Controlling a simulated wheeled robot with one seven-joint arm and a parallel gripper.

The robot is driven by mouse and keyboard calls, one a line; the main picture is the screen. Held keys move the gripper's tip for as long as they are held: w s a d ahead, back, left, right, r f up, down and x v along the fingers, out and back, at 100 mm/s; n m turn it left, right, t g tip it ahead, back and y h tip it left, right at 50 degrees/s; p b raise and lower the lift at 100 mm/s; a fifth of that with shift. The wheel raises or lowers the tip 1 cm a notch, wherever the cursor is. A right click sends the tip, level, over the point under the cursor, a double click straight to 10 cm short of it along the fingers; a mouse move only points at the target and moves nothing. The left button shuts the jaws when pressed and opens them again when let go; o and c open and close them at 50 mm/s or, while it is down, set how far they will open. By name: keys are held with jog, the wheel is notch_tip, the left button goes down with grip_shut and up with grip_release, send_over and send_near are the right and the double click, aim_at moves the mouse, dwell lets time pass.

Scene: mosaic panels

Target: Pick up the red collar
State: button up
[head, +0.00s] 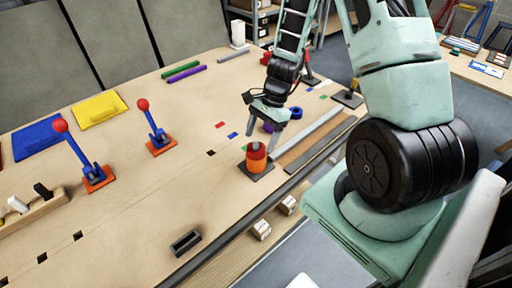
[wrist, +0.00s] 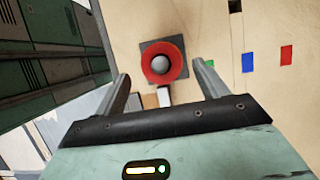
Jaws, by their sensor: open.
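The red collar (head: 256,151) sits around a grey post on a dark square base (head: 246,171), on top of an orange collar (head: 256,165). In the wrist view the red collar (wrist: 150,72) shows from above as a ring around the round grey post top (wrist: 161,64). My gripper (head: 262,136) is open and empty, pointing down just above the post. In the wrist view its fingers (wrist: 160,77) stand to the left and right, with the collar beyond and between their tips.
A purple collar (head: 269,127) and a blue collar (head: 296,113) are behind the post. Two red-knobbed levers (head: 158,139) (head: 93,172) stand to the left. A dark slotted block (head: 186,242) lies near the table's front edge.

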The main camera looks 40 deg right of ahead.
jog(key=shift+x, duration=1.45)
jog(key=shift+w, duration=0.1)
jog(key=c, duration=1.3)
jog(key=shift+r, duration=0.15)
jog(key=shift+c, duration=0.2)
notch_tip(320, 180, up, 9)
jog(key=shift+r+b, duration=0.1)
jog(key=shift+b, duration=0.6)
notch_tip(320, 180, up, 8)
jog(key=p, duration=0.6)
jog(key=shift+f, duration=0.2)
